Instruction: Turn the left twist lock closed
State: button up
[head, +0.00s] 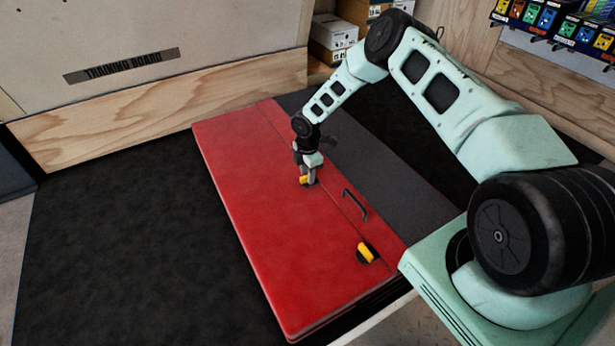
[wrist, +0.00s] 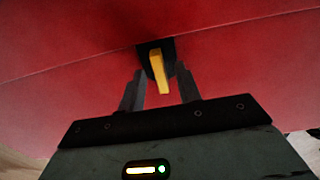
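The left twist lock (head: 303,180) is a yellow knob on a dark base, set in the red lid (head: 250,220). It also shows in the wrist view (wrist: 159,76). My gripper (head: 308,182) points down at this lock, with its fingertips close to the lid. In the wrist view, the fingers of my gripper (wrist: 160,88) are apart, one on each side of the yellow knob, with gaps visible beside it. The knob points roughly along the fingers, slightly tilted. In the head view, the fingers partly hide the lock.
A dark handle (head: 355,204) stands up from the lid between the two locks. A second yellow twist lock (head: 366,252) sits nearer the front right. The dark mat (head: 120,240) at left is clear.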

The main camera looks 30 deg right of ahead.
jog(key=shift+f, duration=0.1)
grip_shut()
jog(key=shift+m, duration=0.3)
jog(key=m+p, duration=0.2)
jog(key=shift+m, duration=0.3)
jog(key=m+p, duration=0.2)
jog(key=m, duration=0.3)
jog(key=m+p, duration=0.1)
jog(key=m, duration=0.4)
jog(key=m+p, duration=0.1)
jog(key=m, duration=0.3)
jog(key=shift+m, duration=0.3)
